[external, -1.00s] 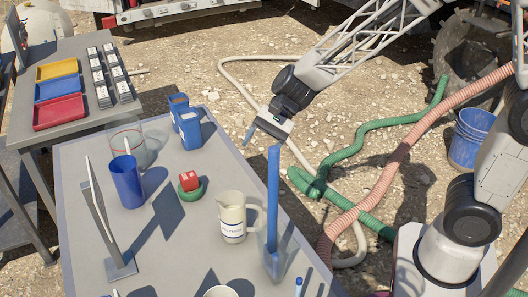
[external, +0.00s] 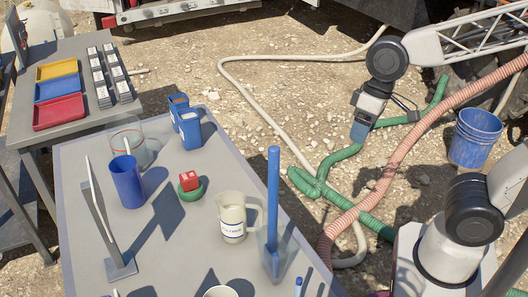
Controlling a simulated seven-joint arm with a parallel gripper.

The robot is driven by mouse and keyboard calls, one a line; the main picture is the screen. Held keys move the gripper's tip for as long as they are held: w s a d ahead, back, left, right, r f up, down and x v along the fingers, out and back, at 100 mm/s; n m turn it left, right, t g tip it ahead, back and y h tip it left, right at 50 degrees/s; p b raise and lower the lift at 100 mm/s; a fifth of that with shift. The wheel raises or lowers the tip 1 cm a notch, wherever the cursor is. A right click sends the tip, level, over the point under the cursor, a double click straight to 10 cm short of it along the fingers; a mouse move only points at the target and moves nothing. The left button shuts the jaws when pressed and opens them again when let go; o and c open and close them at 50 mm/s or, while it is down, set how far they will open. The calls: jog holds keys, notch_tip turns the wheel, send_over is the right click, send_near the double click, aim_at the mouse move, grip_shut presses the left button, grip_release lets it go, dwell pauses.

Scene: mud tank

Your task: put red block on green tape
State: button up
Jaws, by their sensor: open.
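The red block (external: 189,180) is a small cube with a light marking on its top. It sits on the green tape (external: 191,194), a round roll lying on the grey table. The far side of the tape roll is hidden by the block.
Around the block stand a blue cup (external: 127,182), a white pitcher (external: 231,216), blue boxes (external: 189,129), a clear beaker (external: 128,139) and a tall blue stick (external: 273,195) in a clear holder. An upright panel (external: 98,208) stands at left.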

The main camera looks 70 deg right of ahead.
jog(key=shift+s+d+r+n+t+h, duration=0.1)
jog(key=shift+s+d+r+n+h, duration=0.1)
jog(key=shift+s+d+n+h, duration=0.35)
jog(key=shift+s+d+r+n+t+h, duration=0.1)
jog(key=shift+s+d+r+n+h, duration=0.15)
jog(key=shift+s, duration=0.65)
jog(key=shift+s+d+r+n+t+h, duration=0.15)
jog(key=shift+s+d+n+h, duration=0.2)
jog(key=shift+s, duration=0.35)
